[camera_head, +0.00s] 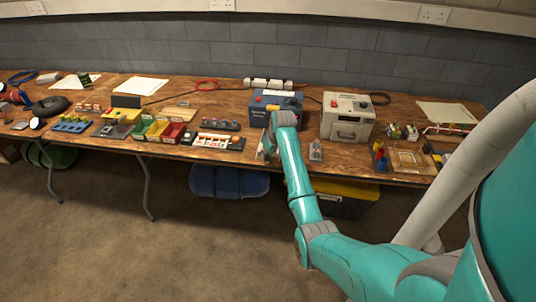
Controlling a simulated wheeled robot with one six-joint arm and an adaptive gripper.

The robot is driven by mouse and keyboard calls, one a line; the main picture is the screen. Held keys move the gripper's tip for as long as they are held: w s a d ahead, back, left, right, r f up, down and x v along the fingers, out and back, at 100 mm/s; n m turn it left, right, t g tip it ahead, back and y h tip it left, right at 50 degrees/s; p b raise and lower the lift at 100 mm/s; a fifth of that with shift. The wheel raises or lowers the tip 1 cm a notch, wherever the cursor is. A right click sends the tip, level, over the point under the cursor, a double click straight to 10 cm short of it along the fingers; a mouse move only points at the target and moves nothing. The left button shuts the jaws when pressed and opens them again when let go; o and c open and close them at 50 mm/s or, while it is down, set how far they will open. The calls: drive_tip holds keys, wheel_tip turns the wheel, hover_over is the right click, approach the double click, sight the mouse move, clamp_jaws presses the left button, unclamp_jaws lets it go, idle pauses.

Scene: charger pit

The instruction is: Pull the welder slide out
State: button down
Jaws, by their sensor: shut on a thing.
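A blue box-shaped machine (262,114) with a light top, a red part and a yellow part stands on the bench; it looks like the welder. My gripper (265,150) is at the bench's front, just before this machine's front face. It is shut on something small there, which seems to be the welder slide. The slide itself is hidden behind my gripper and wrist, so how far out it is cannot be told.
A cream machine (347,118) with a front handle stands to the right. A small grey-red item (315,151) lies just right of my wrist. Coloured bins (160,130) and a white-orange strip (218,142) lie left. The floor in front is clear.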

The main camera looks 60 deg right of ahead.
drive_tip(key=c, duration=1)
unclamp_jaws()
drive_tip(key=v, duration=1.2)
